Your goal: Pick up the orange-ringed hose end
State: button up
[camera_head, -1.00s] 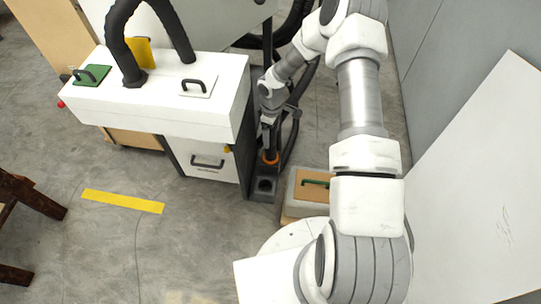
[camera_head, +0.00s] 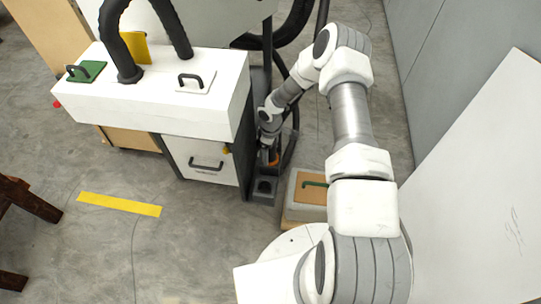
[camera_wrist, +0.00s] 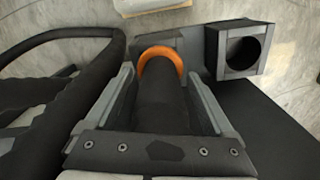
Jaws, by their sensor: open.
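The orange ring (camera_wrist: 160,58) shows in the upper middle of the wrist view, on a thick black hose end (camera_wrist: 162,100). My gripper (camera_wrist: 161,80) is open, with one finger on each side of the black hose just behind the ring. I cannot tell whether either finger touches the hose. In the head view the orange ring (camera_head: 274,157) is a small spot beside the machine, low under my gripper (camera_head: 270,142). My wrist and the machine's edge hide most of the hose there.
A dark square block with a round hole (camera_wrist: 240,50) stands right of the hose end. A curved black hose (camera_wrist: 85,60) loops on the left. The white machine (camera_head: 150,95) stands left of my arm.

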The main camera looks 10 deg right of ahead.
jog(key=shift+c, duration=0.3)
jog(key=c, duration=1.3)
jog(key=shift+r, duration=0.2)
notch_tip(320, 180, up, 4)
jog(key=shift+r+p, duration=0.15)
jog(key=shift+p, duration=0.65)
jog(key=s+d+r+p, duration=0.1)
jog(key=s+d+r, duration=0.1)
jog(key=d, duration=0.1)
jog(key=s+d+r, duration=0.2)
jog(key=d, duration=0.1)
jog(key=s+d+r+p, duration=0.1)
jog(key=s+d+r, duration=0.1)
jog(key=s+d, duration=0.1)
jog(key=shift+d+r+p, duration=0.2)
jog(key=shift+r+p, duration=0.05)
jog(key=shift+p, duration=0.1)
